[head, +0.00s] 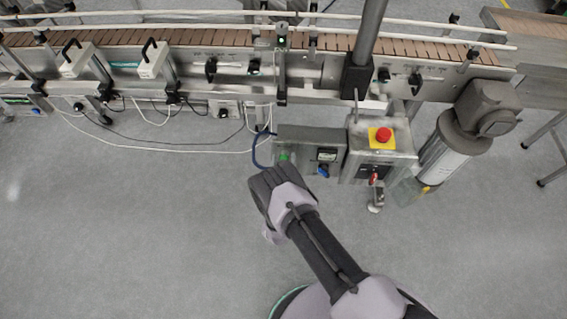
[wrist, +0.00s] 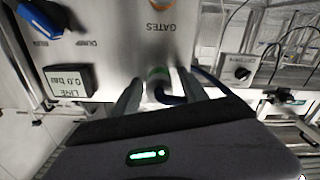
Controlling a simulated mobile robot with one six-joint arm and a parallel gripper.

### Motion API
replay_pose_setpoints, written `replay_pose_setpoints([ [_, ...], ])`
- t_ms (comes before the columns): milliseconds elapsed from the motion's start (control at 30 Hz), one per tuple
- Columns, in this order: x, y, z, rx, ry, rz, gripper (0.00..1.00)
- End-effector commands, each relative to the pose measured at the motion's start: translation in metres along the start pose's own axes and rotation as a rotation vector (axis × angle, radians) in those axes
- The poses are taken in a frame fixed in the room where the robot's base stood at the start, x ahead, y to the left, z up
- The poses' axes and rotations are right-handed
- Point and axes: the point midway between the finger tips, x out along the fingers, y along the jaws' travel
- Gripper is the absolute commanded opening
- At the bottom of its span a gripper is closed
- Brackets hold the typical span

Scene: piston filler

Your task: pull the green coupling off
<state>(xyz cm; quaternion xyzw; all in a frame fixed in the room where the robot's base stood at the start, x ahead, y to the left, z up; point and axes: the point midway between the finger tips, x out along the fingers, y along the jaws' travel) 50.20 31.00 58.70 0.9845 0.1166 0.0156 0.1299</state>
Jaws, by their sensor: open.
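In the head view the coupling (head: 284,156) is a small green spot at the panel's lower left. My gripper (wrist: 160,93) is open in the wrist view, one finger on each side of the coupling and hose end. I cannot tell whether the fingers touch it. In the head view my gripper's body hides its fingertips.
The grey panel (head: 300,137) also carries a display (wrist: 70,81) reading 0.0 bar and a blue selector knob (wrist: 40,18). To its right stands a box with a red emergency button (head: 381,135). The conveyor (head: 190,40) runs behind. The floor in front is clear.

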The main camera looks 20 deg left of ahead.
Motion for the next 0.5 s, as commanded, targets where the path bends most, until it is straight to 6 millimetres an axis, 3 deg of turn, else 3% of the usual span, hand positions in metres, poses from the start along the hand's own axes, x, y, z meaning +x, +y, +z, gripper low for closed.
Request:
replay_pose_setpoints([
  [333, 0.0058, 0.0003, -0.0007, 0.001, -0.001, 0.0, 0.5],
  [500, 0.0056, 0.0003, -0.0006, 0.001, -0.001, 0.0, 0.16],
])
